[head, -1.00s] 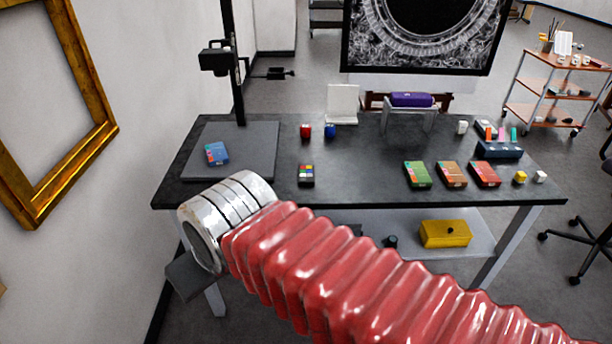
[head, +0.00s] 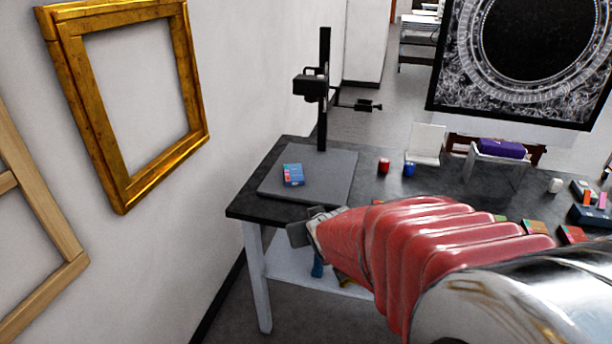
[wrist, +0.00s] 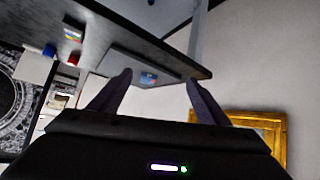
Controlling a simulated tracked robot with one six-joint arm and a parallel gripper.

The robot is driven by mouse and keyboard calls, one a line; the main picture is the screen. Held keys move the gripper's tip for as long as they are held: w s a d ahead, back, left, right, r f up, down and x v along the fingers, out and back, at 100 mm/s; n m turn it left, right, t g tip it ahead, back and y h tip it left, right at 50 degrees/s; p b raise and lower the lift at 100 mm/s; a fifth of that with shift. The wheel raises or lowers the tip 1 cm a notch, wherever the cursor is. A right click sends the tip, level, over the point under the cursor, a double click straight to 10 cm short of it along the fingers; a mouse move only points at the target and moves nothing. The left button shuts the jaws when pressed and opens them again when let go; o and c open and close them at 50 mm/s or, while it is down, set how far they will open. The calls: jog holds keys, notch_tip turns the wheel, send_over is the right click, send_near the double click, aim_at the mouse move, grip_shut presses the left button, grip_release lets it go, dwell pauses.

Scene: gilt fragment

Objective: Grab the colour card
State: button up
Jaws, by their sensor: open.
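The colour card (wrist: 73,32), a small dark card with coloured patches, lies on the dark tabletop at the upper left of the wrist view. In the head view my red-sleeved arm hides nearly all of it. My gripper (wrist: 160,78) is open and empty, its two dark fingers spread apart and away from the card. In the head view my gripper (head: 300,232) is by the table's front left edge.
The grey base board (head: 335,185) carries a black upright column (head: 323,90). A red pot (head: 383,165) and a blue pot (head: 409,169) stand on the table (head: 262,214). A gilt frame (head: 195,95) hangs on the left wall, beside the table.

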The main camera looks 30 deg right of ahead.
jog(key=d+f+m+t+h, duration=0.25)
jog(key=d+f, duration=0.35)
jog(key=d, duration=0.7)
jog(key=s+d+f+m+t+h, duration=0.1)
jog(key=s+d+f+h, duration=0.2)
jog(key=s+d+f, duration=0.2)
jog(key=s+d, duration=0.1)
jog(key=d, duration=0.2)
jog(key=shift+d+f+m, duration=0.35)
jog(key=shift+d+f, duration=0.05)
jog(key=shift+h, duration=0.25)
